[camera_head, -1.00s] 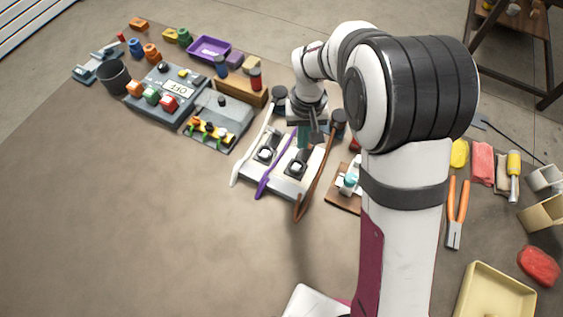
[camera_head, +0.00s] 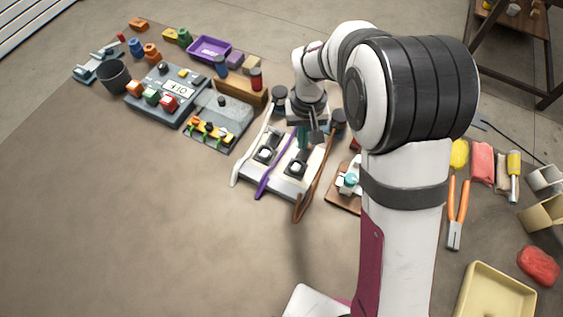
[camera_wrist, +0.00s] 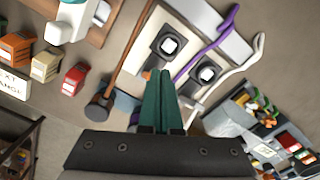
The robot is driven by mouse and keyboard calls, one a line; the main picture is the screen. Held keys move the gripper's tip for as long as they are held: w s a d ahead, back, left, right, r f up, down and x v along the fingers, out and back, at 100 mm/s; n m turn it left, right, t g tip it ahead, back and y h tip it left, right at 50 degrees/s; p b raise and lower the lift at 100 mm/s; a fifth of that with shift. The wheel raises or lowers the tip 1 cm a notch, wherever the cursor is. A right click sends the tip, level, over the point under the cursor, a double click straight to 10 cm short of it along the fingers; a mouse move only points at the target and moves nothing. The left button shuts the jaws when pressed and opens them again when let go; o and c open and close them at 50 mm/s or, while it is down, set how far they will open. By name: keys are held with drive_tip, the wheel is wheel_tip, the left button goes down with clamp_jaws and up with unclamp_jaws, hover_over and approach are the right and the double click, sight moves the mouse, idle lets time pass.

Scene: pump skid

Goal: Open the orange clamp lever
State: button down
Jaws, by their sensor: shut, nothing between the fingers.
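A white clamp plate (camera_head: 283,182) carries long curved levers in white, purple and brown-orange. The brown-orange lever (camera_head: 306,203) is the closest to orange on this plate, and runs along its right side; it also shows in the wrist view (camera_wrist: 122,72). A small orange piece (camera_wrist: 147,74) sits beside my fingertips in the wrist view, and I cannot tell what it belongs to. My gripper (camera_head: 304,143) points down over the far part of the plate. Its green fingers (camera_wrist: 160,78) are together and empty, between the brown-orange and purple levers in the wrist view. Contact cannot be told.
The purple lever (camera_head: 273,168) and white lever (camera_head: 249,152) lie left of my gripper. A grey panel (camera_head: 218,118) with yellow-orange and green parts stands further left. A small brown board (camera_head: 340,197) is close on the right. The table front left is clear.

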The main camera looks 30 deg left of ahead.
idle(0.3)
drive_tip(key=shift+s+d+f, duration=0.1)
drive_tip(key=shift+f, duration=1.45)
drive_tip(key=shift+w+d+f, duration=0.15)
drive_tip(key=shift+w, duration=2.55)
wheel_tip(320, 180, up, 6)
drive_tip(key=shift+s+a+r, duration=0.25)
drive_tip(key=shift+s, duration=0.2)
